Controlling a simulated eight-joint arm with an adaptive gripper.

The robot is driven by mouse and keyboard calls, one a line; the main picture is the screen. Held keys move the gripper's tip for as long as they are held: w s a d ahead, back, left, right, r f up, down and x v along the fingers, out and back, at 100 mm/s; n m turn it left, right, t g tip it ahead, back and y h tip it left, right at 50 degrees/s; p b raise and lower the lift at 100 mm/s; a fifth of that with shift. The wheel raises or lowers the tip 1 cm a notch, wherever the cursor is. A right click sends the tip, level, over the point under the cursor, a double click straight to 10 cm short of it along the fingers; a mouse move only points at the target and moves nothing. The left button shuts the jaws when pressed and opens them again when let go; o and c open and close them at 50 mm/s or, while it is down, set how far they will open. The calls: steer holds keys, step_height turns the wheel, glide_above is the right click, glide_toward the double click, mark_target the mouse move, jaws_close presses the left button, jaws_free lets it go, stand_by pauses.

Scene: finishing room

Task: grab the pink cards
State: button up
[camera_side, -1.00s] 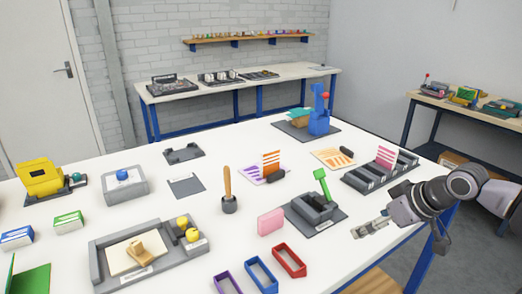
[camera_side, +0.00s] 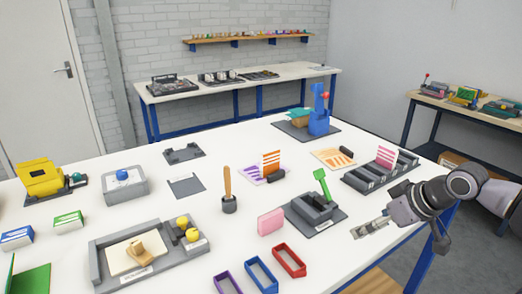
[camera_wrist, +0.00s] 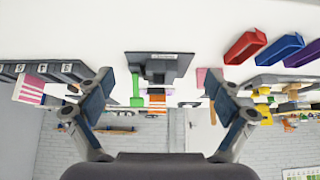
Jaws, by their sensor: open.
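A plain pink block (camera_side: 271,222), perhaps a stack of cards, stands on the white table in the side view, left of the dark fixture with the green lever (camera_side: 322,184). It also shows in the wrist view (camera_wrist: 201,76), partly behind a finger. A white card with pink stripes (camera_side: 386,157) stands in the slotted dark rack (camera_side: 352,181); it also shows at the left of the wrist view (camera_wrist: 31,89). My gripper (camera_side: 371,228) is open and empty near the table's right edge, right of the pink block and apart from both.
Red (camera_side: 289,260), blue (camera_side: 261,274) and purple (camera_side: 228,284) open frames lie in front of the pink block. A wooden-handled tool (camera_side: 228,190) stands left of it. A grey tray (camera_side: 104,271) sits at front left.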

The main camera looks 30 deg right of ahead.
steer(key=w+d+r+n+g+h, duration=0.2)
steer(key=w+d+r+n, duration=0.3)
steer(key=w+d, duration=0.1)
steer(key=n+g+h, duration=0.5)
steer(key=n, duration=0.8)
glide_above(390, 155)
steer(key=w+a, duration=0.2)
steer(key=a, duration=0.1)
steer(key=x, duration=1.1)
steer(key=shift+s+f, duration=0.25)
steer(key=shift+f, duration=0.05)
steer(key=shift+a, duration=0.1)
steer(key=c, duration=1.3)
